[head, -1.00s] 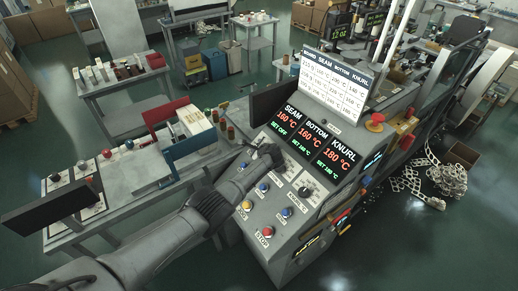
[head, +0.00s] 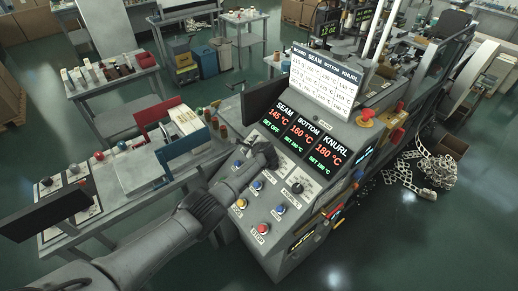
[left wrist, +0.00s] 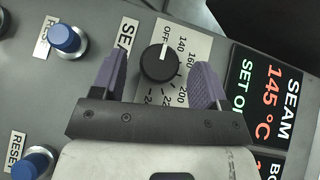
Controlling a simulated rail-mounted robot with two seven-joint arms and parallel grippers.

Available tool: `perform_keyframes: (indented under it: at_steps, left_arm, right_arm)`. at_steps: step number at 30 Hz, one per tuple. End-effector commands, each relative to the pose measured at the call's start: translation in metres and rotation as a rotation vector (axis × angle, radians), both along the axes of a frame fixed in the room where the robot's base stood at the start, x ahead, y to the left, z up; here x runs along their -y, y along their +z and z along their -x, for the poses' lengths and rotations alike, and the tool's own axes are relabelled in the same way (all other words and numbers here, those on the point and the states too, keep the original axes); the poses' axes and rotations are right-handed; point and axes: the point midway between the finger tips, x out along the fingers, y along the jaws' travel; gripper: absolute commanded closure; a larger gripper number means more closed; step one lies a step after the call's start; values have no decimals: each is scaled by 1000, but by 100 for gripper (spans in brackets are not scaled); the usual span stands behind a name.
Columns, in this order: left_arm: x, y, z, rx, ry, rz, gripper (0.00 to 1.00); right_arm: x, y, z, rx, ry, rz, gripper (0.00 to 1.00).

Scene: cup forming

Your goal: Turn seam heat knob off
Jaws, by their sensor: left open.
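The black seam heat knob (left wrist: 159,63) shows in the left wrist view, on a white dial plate marked OFF and with temperatures. Its white pointer mark is toward the OFF label. My left gripper (left wrist: 162,72) is open, with one purple finger on each side of the knob and a visible gap to it. In the head view my left gripper (head: 265,155) is over the console panel and hides the knob. The SEAM display (head: 280,119) reads 145 °C and SET OFF; it also shows in the left wrist view (left wrist: 264,92). My right gripper is not in view.
Blue reset buttons (left wrist: 64,39) sit beside the knob. A KNURL knob (head: 297,187), a yellow button (head: 241,203) and a red STOP button (head: 263,228) are on the same panel. A white temperature chart (head: 326,80) stands above the displays.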

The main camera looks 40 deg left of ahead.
Motion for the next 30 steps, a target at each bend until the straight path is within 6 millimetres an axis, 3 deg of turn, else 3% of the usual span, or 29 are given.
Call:
perform_keyframes:
  at_steps: [3,8,21,30]
  left_arm:
    - [13,15,8,-1,-2,1,32]
    - [32,27,18,1,-2,1,32]
    - [79,59,43,1,-2,1,32]
    - [92,68,50,1,0,1,32]
  right_arm:
    - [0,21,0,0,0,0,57]
    - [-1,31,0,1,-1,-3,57]
    - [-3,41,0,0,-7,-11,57]
    - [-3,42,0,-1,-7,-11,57]
